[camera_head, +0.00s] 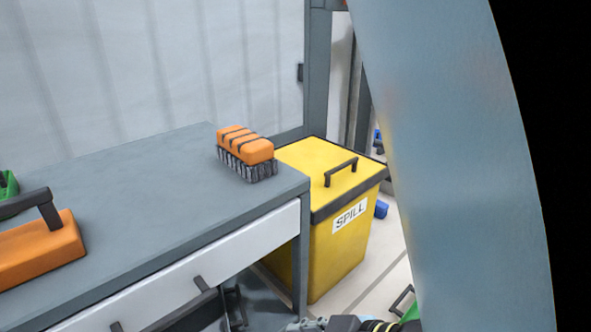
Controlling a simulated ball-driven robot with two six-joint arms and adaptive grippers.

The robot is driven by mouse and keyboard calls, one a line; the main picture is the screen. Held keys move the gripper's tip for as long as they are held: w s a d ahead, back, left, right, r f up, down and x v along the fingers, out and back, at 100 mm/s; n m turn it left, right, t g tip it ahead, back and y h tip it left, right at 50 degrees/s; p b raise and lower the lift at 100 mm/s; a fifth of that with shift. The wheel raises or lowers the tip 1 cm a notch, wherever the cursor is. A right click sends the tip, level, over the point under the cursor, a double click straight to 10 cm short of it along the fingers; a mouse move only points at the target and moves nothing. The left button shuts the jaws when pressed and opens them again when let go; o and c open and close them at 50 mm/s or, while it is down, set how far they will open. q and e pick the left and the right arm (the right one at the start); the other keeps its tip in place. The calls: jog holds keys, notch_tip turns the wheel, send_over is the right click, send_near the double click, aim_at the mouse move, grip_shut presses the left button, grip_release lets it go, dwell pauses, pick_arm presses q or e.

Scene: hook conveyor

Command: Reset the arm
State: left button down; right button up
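A small part of what looks like my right gripper (305,325) shows at the bottom edge, grey and black with a yellow-striped part to its right. It is cut off by the frame, so its fingers cannot be made out. It appears in front of the bench and the yellow bin. My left gripper is not in view. No held object can be seen.
A grey bench (140,190) with a pale drawer front carries an orange brush (246,148) and an orange block with a dark handle (40,250). A yellow SPILL bin (340,255) stands beside it. A large blue-grey curved surface (455,160) blocks the right side.

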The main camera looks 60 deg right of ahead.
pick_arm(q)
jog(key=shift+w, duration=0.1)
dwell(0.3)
